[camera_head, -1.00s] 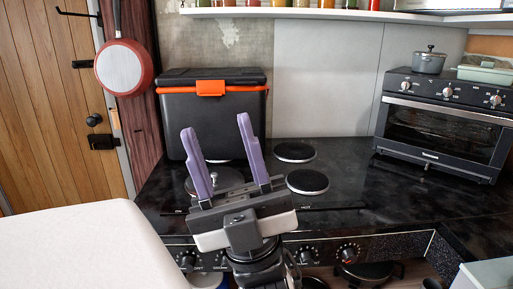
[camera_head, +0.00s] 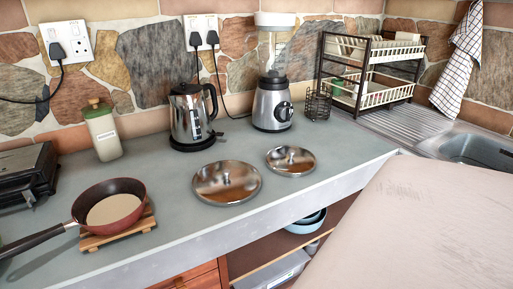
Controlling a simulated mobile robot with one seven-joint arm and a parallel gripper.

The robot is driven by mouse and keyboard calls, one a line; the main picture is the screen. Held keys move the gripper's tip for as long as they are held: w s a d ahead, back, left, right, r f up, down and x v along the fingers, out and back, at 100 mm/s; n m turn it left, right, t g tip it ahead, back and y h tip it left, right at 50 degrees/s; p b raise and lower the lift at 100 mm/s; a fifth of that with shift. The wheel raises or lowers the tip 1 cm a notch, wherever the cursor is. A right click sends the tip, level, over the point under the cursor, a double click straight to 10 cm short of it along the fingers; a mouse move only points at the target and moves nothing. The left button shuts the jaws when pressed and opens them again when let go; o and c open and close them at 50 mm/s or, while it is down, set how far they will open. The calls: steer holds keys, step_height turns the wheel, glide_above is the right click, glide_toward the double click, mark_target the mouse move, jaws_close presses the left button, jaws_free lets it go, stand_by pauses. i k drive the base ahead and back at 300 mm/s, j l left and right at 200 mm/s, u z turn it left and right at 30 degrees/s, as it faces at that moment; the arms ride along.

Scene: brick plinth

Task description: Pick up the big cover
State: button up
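Two round shiny metal covers with knobs lie on the grey counter (camera_head: 330,130) in the head view. The big cover (camera_head: 227,184) is the left one, near the counter's front edge. The small cover (camera_head: 291,161) lies to its right and a little farther back, apart from it. Both lie flat with the knob up. My gripper is not in view, so its state does not show.
A red pan (camera_head: 115,205) sits on a wooden trivet at left. A kettle (camera_head: 193,115), a blender (camera_head: 272,103) and a bottle (camera_head: 102,131) stand behind. A dish rack (camera_head: 375,75) is at back right. A pale surface (camera_head: 425,225) fills the lower right.

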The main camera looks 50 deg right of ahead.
mark_target(227, 183)
steer(key=z, duration=1.15)
